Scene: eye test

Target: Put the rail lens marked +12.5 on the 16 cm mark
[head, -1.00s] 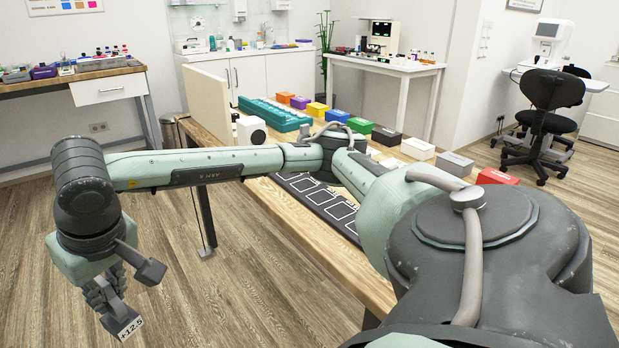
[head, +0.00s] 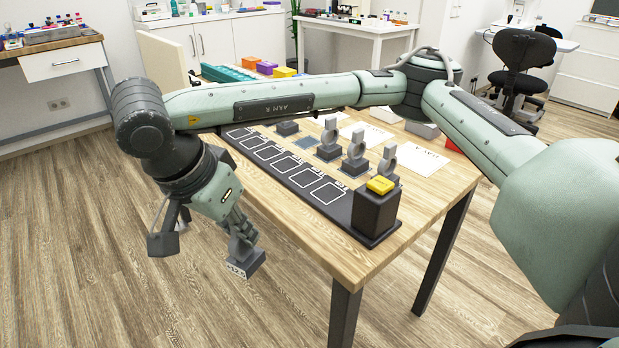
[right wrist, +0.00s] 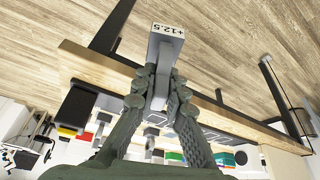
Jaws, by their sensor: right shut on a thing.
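My right gripper (head: 242,238) is shut on a grey rail lens (head: 246,262) and holds it in the air over the floor, left of the table's near edge in the head view. Its white label is small there. In the right wrist view, the lens (right wrist: 165,55) sits between the fingers of my right gripper (right wrist: 152,88), and its label reads +12.5. I cannot make out a 16 cm mark in either view. My left gripper is not in view.
The wooden table (head: 365,262) carries a black board (head: 292,178) with white-outlined squares and a dark box with a yellow top (head: 376,212). Several grey upright pieces (head: 354,160) stand behind the board. Coloured boxes (head: 284,72) are at the back. My right arm spans above the table.

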